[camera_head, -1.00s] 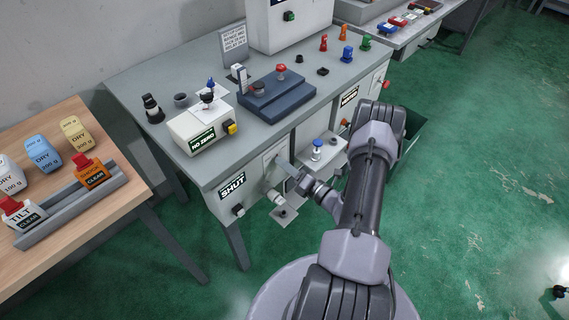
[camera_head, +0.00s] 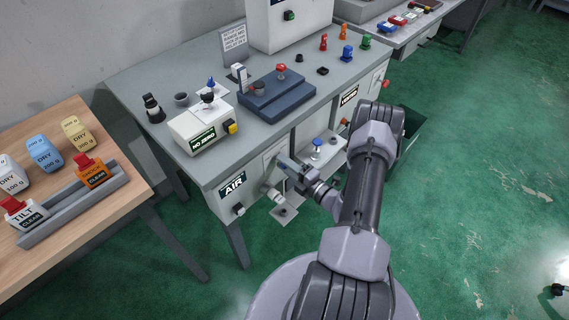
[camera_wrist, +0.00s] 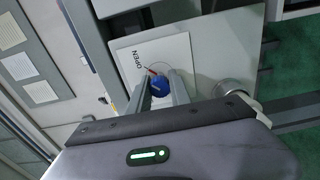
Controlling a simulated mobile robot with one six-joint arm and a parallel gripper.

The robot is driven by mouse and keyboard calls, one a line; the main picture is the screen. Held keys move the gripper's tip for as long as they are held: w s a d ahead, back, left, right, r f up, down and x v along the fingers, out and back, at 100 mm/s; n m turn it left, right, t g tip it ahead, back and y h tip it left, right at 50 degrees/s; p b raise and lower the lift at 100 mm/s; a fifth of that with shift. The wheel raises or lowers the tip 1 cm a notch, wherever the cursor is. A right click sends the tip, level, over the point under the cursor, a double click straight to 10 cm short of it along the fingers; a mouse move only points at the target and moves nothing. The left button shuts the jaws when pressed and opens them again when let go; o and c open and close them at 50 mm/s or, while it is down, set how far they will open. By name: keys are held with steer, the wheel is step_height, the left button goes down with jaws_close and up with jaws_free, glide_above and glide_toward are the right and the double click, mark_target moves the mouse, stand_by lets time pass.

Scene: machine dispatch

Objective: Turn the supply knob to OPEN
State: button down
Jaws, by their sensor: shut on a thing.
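The supply knob (camera_wrist: 159,88) is blue with a red pointer and sits on a white plate (camera_wrist: 181,47) marked OPEN in the wrist view. My gripper (camera_wrist: 160,79) is shut on the knob, one finger on each side. The red pointer leans up and left, toward the word OPEN.
A small shelf with a blue-topped part (camera_head: 317,148) is right of my gripper. A wooden table (camera_head: 130,199) stands left.

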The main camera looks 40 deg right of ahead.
stand_by(0.3)
steer(key=c, duration=1.2)
jaws_free()
steer(key=shift+s, duration=0.1)
steer(key=s+p, duration=0.1)
steer(key=s, duration=0.4)
steer(key=s+d+p, duration=0.1)
steer(key=s, duration=0.5)
steer(key=s+p, duration=0.1)
steer(key=s, duration=0.5)
steer(key=shift+s+d, duration=0.15)
